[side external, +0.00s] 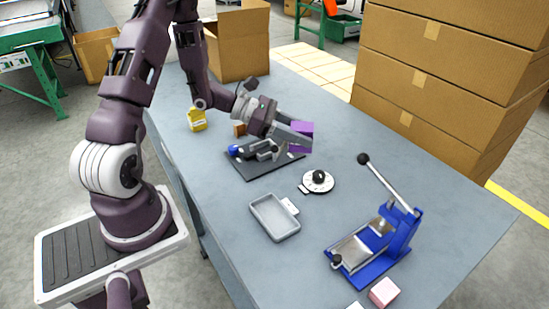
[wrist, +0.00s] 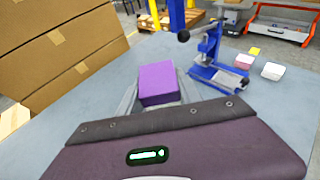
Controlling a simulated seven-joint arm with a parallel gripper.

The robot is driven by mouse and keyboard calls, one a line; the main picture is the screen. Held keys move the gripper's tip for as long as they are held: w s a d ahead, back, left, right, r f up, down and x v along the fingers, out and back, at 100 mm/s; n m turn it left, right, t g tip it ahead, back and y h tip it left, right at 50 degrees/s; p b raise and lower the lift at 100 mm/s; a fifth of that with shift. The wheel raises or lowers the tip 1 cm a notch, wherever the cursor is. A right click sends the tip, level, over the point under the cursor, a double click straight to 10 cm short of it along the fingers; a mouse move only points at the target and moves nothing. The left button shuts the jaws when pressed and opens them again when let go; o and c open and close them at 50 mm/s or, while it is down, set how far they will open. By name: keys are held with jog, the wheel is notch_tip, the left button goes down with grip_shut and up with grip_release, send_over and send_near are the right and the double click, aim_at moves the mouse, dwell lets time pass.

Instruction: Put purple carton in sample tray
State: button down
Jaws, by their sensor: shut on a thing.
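The purple carton (side external: 302,136) is held between the fingers of my gripper (side external: 293,136), above the table near the black fixture. In the wrist view the purple carton (wrist: 157,83) sits between the two grey fingers of my gripper (wrist: 157,100). The grey sample tray (side external: 274,218) lies on the table, nearer the camera and below the carton in the side view. It looks empty, with a small white tag at its right edge. The tray is not seen in the wrist view.
A black fixture (side external: 262,158) and a white dial with a black knob (side external: 318,181) stand near the tray. A blue lever press (side external: 377,243) is at right, with a pink carton (side external: 384,292) near the front. A yellow bottle (side external: 197,119) and cardboard boxes (side external: 440,70) stand farther back.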

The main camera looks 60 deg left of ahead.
jog(key=a+f+n+t+y, duration=0.1)
jog(key=a+n+y, duration=0.3)
jog(key=a, duration=0.5)
jog(key=w+a+f+n+t+y, duration=0.1)
jog(key=a+f+n+y, duration=0.3)
jog(key=a, duration=0.6)
jog(key=shift+t+y, duration=0.5)
jog(key=shift+t, duration=0.2)
jog(key=s+d+r+m+g+h, duration=0.25)
jog(key=d+m+h, duration=0.25)
jog(key=d, duration=0.7)
jog(key=s+d+r+m+g+h, duration=0.1)
jog(key=d+r+m+g+h, duration=0.35)
jog(key=d, duration=0.65)
jog(key=shift+s+d+f+m+g+h, duration=0.15)
jog(key=shift+s+f+m+g+h, duration=0.85)
jog(key=shift+f, duration=1.7)
jog(key=shift+s+d+f+m+g+h, duration=0.25)
jog(key=shift+s+f+m+g, duration=0.95)
jog(key=shift+s+f+m, duration=1.1)
jog(key=shift+s+d+f+m+g+h, duration=0.1)
jog(key=shift+s+f+m+g+h, duration=0.8)
jog(key=shift+f, duration=2.2)
